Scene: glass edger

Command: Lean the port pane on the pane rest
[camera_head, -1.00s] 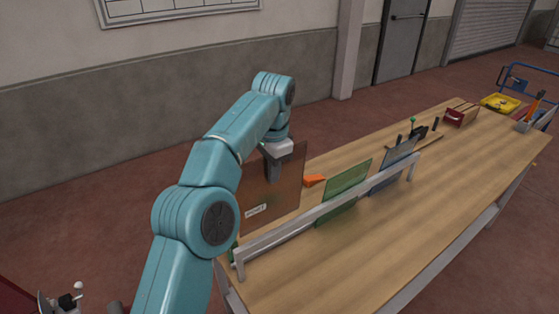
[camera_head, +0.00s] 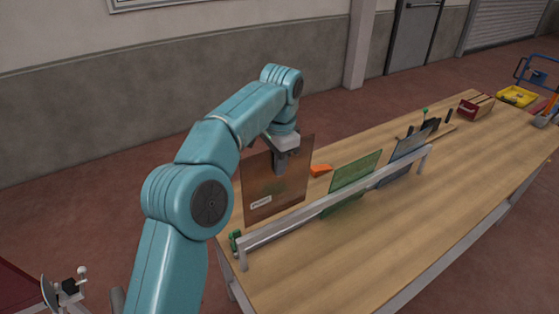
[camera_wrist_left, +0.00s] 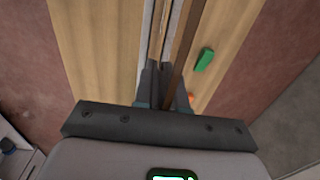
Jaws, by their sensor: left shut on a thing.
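The pane in my left gripper (camera_head: 282,160) is a brown see-through sheet (camera_head: 290,195) with a small white label, too small to read surely. My gripper is shut on its upper edge, and the pane stands nearly upright behind the left end of the grey rail of the pane rest (camera_head: 300,214). In the left wrist view, the pane (camera_wrist_left: 184,45) shows edge-on between the fingers (camera_wrist_left: 167,92), close beside the rail. I cannot tell whether its bottom touches the table or whether it touches the rail. My right gripper is not in view.
A green pane (camera_head: 352,182) and a blue pane (camera_head: 406,156) lean along the rail farther right. An orange block (camera_head: 321,170) lies behind it. A red box (camera_head: 475,106) and yellow tray (camera_head: 517,97) are at the far end. The wooden table front (camera_head: 420,215) is clear.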

